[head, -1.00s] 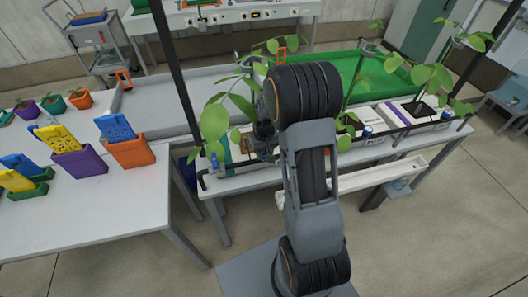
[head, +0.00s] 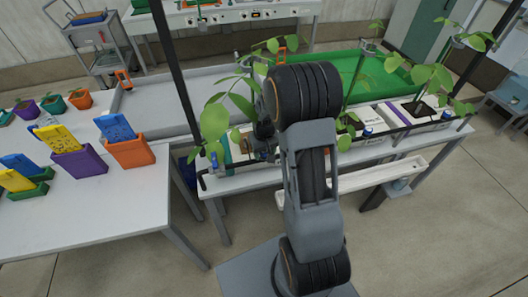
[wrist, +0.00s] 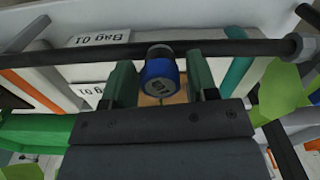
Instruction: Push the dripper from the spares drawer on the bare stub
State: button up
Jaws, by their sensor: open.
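In the wrist view a blue round dripper (wrist: 158,70) with a dark face marked 01 sits at the black pipe (wrist: 230,48), between the two green fingers of my gripper (wrist: 160,66). The fingers are open, with a gap on each side of the dripper. The stub behind the dripper is hidden, so I cannot tell how far on it sits. In the head view my gripper (head: 263,150) is at the left part of the pipe, mostly hidden by my arm. I cannot make out the spares drawer.
Other blue drippers (head: 367,131) sit along the pipe to the right, near white grow bags (head: 385,117). Leafy plants (head: 214,120) stand close around my arm. A white table (head: 95,220) with coloured bins is on the left. A white gutter (head: 400,170) runs along the front.

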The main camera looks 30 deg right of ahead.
jog(key=shift+r, duration=0.1)
jog(key=shift+r+p, duration=1.6)
jog(key=shift+r, duration=0.55)
jog(key=o, duration=0.6)
jog(key=shift+c, duration=0.2)
jog(key=shift+r, duration=0.1)
notch_tip(320, 180, up, 9)
jog(key=p, duration=0.6)
